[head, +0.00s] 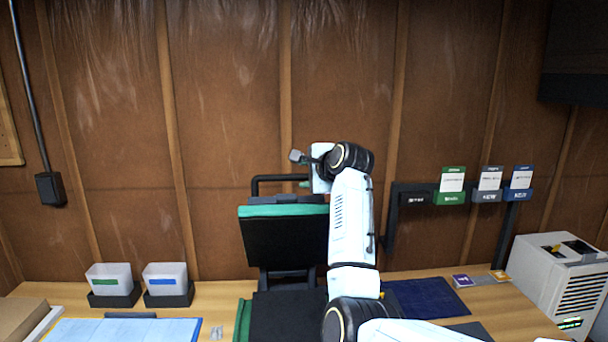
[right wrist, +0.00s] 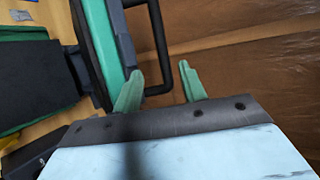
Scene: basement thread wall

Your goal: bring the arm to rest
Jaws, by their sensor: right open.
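My right arm (head: 352,215) rises from the bottom of the head view, its upper end in front of the wooden wall. My right gripper (head: 300,171) is at the upper end, just above and to the right of a black and green tilted board (head: 284,240). The green edge of the board (right wrist: 98,40) and a black bar (right wrist: 158,45) lie close beyond the fingers. My left gripper is not in the head view.
Two white bins (head: 110,278) (head: 166,278) stand at the left of the table. A blue mat (head: 425,297) lies right of my arm, and a white machine (head: 560,285) stands far right. Card holders (head: 450,197) are on the wall rack at right.

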